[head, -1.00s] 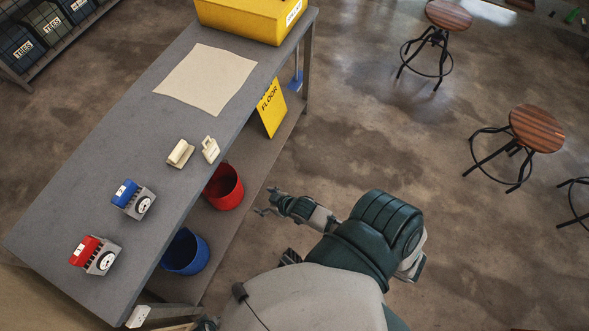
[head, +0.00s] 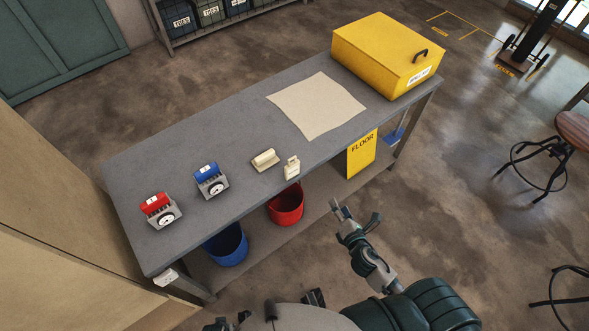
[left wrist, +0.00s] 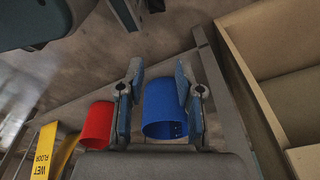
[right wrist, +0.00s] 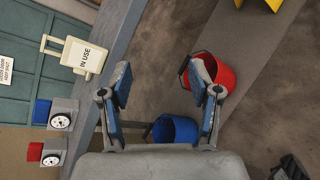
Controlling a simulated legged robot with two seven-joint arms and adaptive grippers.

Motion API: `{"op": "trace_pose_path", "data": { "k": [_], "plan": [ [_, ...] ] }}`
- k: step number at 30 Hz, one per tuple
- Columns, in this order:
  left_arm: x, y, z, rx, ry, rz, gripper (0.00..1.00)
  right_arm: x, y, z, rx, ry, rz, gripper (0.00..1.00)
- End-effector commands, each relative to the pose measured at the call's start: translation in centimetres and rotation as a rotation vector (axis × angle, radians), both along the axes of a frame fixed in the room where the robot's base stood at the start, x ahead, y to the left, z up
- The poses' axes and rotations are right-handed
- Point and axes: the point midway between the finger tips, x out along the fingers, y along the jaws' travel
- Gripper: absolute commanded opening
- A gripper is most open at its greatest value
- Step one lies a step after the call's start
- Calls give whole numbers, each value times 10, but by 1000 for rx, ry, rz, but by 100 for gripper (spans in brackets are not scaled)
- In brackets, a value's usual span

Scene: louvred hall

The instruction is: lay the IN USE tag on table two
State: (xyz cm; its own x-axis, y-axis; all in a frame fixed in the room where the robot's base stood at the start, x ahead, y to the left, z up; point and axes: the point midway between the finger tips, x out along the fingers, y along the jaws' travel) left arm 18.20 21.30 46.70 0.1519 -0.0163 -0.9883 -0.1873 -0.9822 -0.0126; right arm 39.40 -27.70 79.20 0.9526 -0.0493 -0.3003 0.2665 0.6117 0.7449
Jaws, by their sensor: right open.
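The cream IN USE tag (head: 292,168) stands near the front edge of the grey table (head: 235,130), beside a cream block (head: 265,159). No table number is readable. The tag's lettering and handle show in the right wrist view (right wrist: 85,58). My right gripper (head: 354,212) is open and empty, in front of the table and to the right of the tag, apart from it. It also shows open in the right wrist view (right wrist: 158,68). My left gripper (left wrist: 160,66) is open and empty in the left wrist view, with the blue bucket (left wrist: 160,108) beyond its fingers.
On the table are red (head: 160,210) and blue (head: 210,180) dial devices, a cream sheet (head: 317,106) and a yellow box (head: 385,55). Red (head: 287,206) and blue (head: 228,245) buckets and a yellow floor sign (head: 361,155) are below. A stool (head: 570,135) stands right.

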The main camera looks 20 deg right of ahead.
Motion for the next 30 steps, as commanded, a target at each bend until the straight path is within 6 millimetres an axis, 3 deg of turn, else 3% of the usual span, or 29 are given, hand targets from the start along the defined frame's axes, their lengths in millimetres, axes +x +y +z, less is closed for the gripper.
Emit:
{"op": "trace_pose_path", "data": {
  "k": [1,3,6,8,13,24,30],
  "plan": [
    [-4,1,-4,1,4,-1,35,6,12,37,-199,-92,129,62],
    [-10,2,-11,0,7,-2,35,7,31,74,-453,-206,271,62],
    [-16,3,-18,1,10,-4,35,4,52,105,-706,-325,398,62],
    [-18,3,-21,0,10,-4,35,2,60,115,-795,-368,437,62],
    [-27,6,-29,-1,17,-6,35,16,71,123,-869,-402,464,62],
    [-56,9,-49,4,31,-11,35,94,92,122,-860,-398,458,62],
    [-61,10,-52,4,32,-11,35,115,99,119,-859,-395,459,62]
  ]
}}
